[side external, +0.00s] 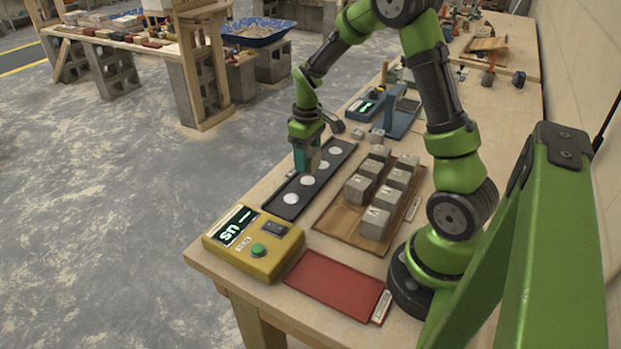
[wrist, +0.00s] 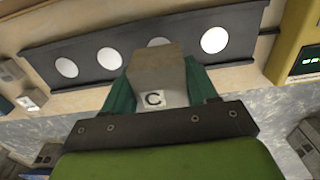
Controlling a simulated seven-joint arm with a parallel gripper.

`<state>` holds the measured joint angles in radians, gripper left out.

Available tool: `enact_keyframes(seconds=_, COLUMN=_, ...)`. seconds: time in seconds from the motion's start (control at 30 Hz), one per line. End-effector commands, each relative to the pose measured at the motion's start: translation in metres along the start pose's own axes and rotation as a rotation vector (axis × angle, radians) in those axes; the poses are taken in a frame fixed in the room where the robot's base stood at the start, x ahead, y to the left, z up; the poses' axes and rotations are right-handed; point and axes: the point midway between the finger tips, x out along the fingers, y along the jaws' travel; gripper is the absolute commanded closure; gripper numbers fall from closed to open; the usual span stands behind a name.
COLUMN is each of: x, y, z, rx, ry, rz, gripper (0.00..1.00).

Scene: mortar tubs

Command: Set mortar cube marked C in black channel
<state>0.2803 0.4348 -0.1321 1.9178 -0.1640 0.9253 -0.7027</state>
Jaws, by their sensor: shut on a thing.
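My gripper (side external: 307,158) is shut on a grey mortar cube marked C (wrist: 158,75), whose letter shows on a white label between the teal fingers in the wrist view. In the side external view the cube is mostly hidden by the fingers. The black channel (side external: 277,203) has a row of white round spots along its floor. My gripper is over the channel, around its middle. The channel also shows in the wrist view (wrist: 92,87), behind the held cube, which covers part of one spot. I cannot tell whether the cube touches the channel.
A wooden tray (side external: 330,232) with several grey cubes lies right of the channel. A yellow ultrasonic box (side external: 270,262) with a green button stands at the front, beside a red mat (side external: 335,285). Blue devices (side external: 366,106) stand behind the channel.

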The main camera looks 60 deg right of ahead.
Motion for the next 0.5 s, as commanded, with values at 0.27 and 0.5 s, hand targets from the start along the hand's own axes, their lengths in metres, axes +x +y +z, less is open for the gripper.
enact_keyframes(seconds=0.27, x=0.035, y=0.000, z=0.001, rx=0.002, ry=-0.003, rz=-0.001, gripper=0.83)
enact_keyframes(seconds=0.5, x=0.042, y=0.000, z=0.000, rx=0.001, ry=0.002, rz=0.001, gripper=0.83)
